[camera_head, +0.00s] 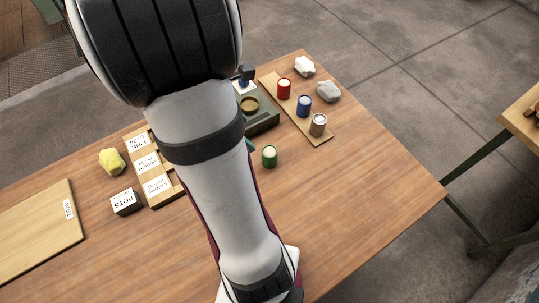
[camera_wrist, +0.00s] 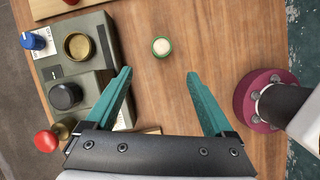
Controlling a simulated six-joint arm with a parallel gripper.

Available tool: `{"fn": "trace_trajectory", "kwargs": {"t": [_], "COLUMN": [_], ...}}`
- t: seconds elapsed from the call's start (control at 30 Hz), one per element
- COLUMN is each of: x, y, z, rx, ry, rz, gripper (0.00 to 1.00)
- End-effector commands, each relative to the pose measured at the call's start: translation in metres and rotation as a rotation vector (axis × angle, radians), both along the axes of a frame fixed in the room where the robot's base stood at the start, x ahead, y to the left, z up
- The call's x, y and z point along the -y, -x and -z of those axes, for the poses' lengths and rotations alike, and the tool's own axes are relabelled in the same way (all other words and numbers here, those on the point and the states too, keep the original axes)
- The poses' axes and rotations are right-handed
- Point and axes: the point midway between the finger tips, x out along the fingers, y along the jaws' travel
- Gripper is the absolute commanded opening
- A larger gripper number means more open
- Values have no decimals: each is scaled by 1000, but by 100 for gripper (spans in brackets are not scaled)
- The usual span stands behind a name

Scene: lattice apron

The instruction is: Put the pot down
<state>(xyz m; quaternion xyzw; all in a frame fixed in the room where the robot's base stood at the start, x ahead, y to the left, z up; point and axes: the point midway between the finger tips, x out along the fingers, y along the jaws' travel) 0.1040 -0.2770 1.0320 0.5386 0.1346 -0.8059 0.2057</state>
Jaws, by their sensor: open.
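A small green pot (camera_head: 269,157) with a pale top stands upright on the wooden table in the head view. In the wrist view the green pot (camera_wrist: 161,46) shows beyond my fingertips, between their lines and apart from both. My gripper (camera_wrist: 159,73) is open, its two teal fingers spread with nothing between them. In the head view my arm hides most of the gripper; only a teal bit shows left of the green pot. Red (camera_head: 284,89), blue (camera_head: 304,106) and grey-brown (camera_head: 318,125) pots stand in a row on a wooden strip.
A grey device (camera_wrist: 75,92) with a brass cup (camera_wrist: 79,46) and knobs stands left of my gripper in the wrist view. White (camera_head: 304,67), grey (camera_head: 328,91) and yellow (camera_head: 112,161) lumps, a POTS block (camera_head: 125,202) and a label board lie around. The table's right front is clear.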

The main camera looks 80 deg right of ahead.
Motion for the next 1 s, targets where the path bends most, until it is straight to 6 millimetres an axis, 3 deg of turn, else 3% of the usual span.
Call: {"fn": "trace_trajectory", "kwargs": {"t": [0.3, 0.47, 0.63, 0.77, 0.93, 1.0], "x": [14, 17, 24, 26, 27, 27], "y": [29, 36, 49, 53, 53, 53], "z": [78, 97, 129, 140, 141, 140], "rx": [-4, -3, -4, -2, 0, -1], "ry": [-8, -7, -9, -7, -5, -4], "rz": [2, 3, 5, 4, 5, 5], "gripper": [87, 87, 87, 87, 87, 78]}}
